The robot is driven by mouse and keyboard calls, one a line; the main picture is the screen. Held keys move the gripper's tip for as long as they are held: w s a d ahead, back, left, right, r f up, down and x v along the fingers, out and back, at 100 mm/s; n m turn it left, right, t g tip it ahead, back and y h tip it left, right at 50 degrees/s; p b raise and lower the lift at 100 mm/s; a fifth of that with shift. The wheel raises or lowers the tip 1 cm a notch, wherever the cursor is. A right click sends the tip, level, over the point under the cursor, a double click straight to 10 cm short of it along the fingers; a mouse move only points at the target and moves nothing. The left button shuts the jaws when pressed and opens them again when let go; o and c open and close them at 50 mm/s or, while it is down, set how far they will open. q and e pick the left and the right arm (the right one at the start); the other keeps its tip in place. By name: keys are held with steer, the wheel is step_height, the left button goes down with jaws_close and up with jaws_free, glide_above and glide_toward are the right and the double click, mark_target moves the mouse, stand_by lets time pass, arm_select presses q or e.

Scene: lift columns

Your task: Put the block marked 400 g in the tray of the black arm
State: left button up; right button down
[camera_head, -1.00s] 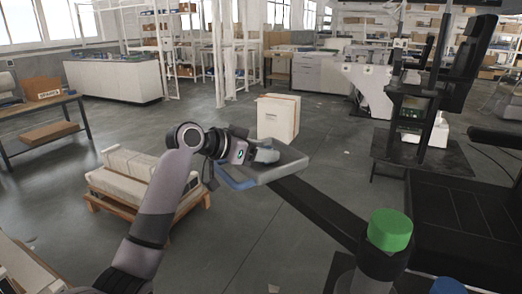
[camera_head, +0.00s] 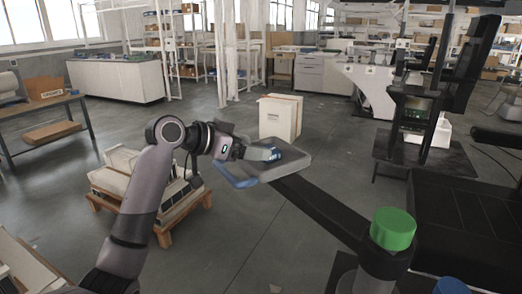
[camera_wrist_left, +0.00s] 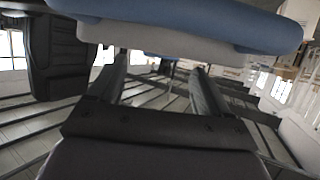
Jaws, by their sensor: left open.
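The tray (camera_head: 240,181) is a shallow grey plate with a blue edge at the end of the black arm (camera_head: 322,210). A small blue block (camera_head: 274,155) with a pale mark shows in the tray; I cannot read the mark. My left gripper (camera_head: 258,153) is over the tray's far left side, right beside the block. In the left wrist view its two fingers (camera_wrist_left: 160,80) are apart with nothing seen between them, and the tray's blue and grey edge (camera_wrist_left: 185,25) fills the top. My right gripper is out of view.
A green-topped post (camera_head: 391,230) stands at the black arm's near end. A pale box (camera_head: 280,117) stands on the floor behind the tray. A wooden pallet with pale slabs (camera_head: 180,205) lies at left. Open floor lies below the tray.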

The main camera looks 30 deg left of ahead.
arm_select(q)
steer(key=v, duration=0.7)
steer(key=shift+s+a+b, duration=0.15)
steer(key=shift+s+b, duration=0.15)
steer(key=shift+b, duration=0.05)
steer(key=shift+r, duration=0.1)
